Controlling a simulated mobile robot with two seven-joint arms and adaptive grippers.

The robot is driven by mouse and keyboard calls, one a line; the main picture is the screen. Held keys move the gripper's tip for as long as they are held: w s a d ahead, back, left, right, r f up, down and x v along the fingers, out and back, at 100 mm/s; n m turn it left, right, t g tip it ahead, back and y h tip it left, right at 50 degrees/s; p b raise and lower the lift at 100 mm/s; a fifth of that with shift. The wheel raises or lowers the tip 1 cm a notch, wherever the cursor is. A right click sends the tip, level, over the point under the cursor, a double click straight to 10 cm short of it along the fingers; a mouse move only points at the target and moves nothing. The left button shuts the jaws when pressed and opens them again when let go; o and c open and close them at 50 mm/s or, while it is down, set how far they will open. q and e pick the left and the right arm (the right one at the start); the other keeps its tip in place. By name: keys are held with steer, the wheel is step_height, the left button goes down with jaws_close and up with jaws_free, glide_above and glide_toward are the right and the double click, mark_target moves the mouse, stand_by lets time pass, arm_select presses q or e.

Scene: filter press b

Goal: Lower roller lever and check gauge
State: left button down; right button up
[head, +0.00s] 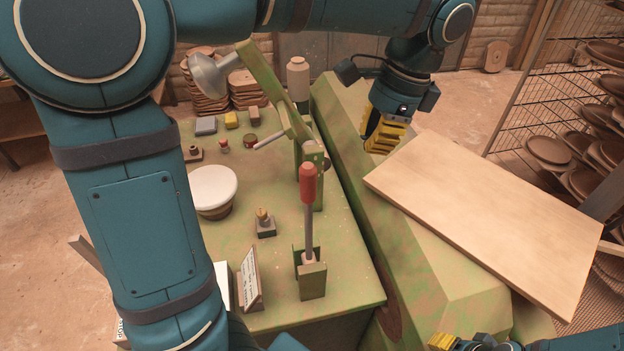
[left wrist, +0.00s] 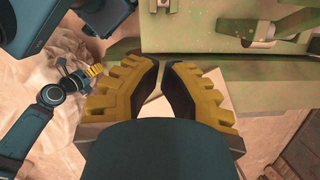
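The roller lever with a red grip (head: 308,184) stands nearly upright on a metal rod in a green bracket (head: 312,280) at the table's right side. My left gripper (head: 380,137) is up and to the right of the lever, over the green sloped machine body, apart from the lever. In the left wrist view its yellow fingers (left wrist: 160,72) are parted with nothing between them. My right gripper (head: 446,342) shows only partly at the bottom edge; it also shows small in the left wrist view (left wrist: 94,70). I cannot make out a gauge face.
A tan board (head: 490,220) lies on the green machine body (head: 430,275) at right. A white-topped round piece (head: 213,187), a small brass-knobbed block (head: 265,222) and a sign (head: 249,280) stand on the green table. My left arm hides the table's left part.

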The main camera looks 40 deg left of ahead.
arm_select(q)
steer(key=shift+d, duration=0.1)
arm_select(e)
steer(key=shift+d, duration=0.1)
arm_select(q)
steer(key=shift+f, duration=0.1)
arm_select(e)
steer(key=shift+f+b, duration=0.45)
steer(key=shift+r, duration=0.2)
arm_select(q)
steer(key=s+a+f, duration=0.4)
steer(key=a+f, duration=0.1)
steer(key=f, duration=0.4)
steer(key=shift+f, duration=0.3)
steer(key=shift+s, duration=0.1)
arm_select(e)
steer(key=shift+f, duration=0.1)
